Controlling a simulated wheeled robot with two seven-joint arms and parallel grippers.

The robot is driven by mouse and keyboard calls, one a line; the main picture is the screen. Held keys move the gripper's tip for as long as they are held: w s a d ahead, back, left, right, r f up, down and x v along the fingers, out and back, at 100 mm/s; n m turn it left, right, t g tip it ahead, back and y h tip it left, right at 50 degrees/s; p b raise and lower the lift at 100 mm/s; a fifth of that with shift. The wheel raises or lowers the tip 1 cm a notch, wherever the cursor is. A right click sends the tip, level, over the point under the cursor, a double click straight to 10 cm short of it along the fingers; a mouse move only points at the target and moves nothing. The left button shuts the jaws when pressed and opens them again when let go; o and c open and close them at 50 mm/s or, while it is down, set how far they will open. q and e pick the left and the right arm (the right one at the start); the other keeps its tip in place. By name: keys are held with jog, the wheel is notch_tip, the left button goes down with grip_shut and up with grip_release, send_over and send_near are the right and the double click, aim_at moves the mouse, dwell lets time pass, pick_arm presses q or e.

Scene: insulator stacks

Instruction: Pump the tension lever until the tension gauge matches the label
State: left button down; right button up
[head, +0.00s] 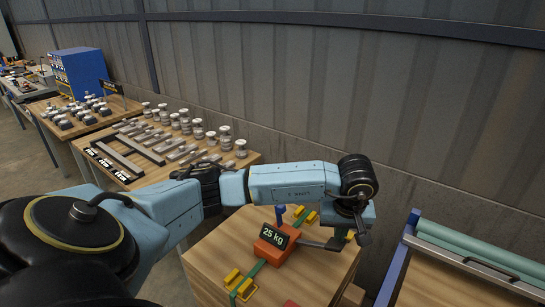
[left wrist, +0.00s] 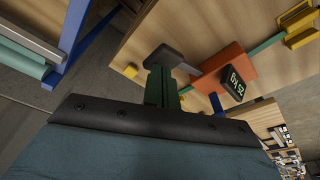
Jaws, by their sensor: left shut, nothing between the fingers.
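An orange tension device (head: 268,251) sits on a wooden table with a dark "25 kg" label (head: 275,235) on it. A green strap (head: 249,281) runs beneath it between yellow fittings (head: 239,284). A grey lever (head: 314,244) sticks out to the right. In the left wrist view I see the orange device (left wrist: 228,66), the label upside down (left wrist: 233,83) and the lever's wide grey end (left wrist: 168,58). My left gripper (head: 350,237) is shut and empty, its fingers (left wrist: 162,86) at that lever end; I cannot tell whether they touch. I cannot make out a gauge reading. My right gripper is not in view.
A blue post (head: 280,214) stands behind the device. A blue-framed stand with green rolls (head: 475,252) is at the right. A table with grey insulators and bars (head: 185,125) is at the back left, before a corrugated wall (head: 300,80).

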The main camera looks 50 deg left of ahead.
aim_at(338, 244)
pick_arm(q)
jog(key=shift+f+b, duration=1.95)
jog(key=shift+f, duration=0.55)
jog(key=shift+a+r+p, duration=0.1)
jog(key=shift+r+p, duration=0.9)
jog(key=shift+r, duration=0.5)
jog(key=shift+r+p, duration=0.75)
jog(key=shift+r, duration=0.6)
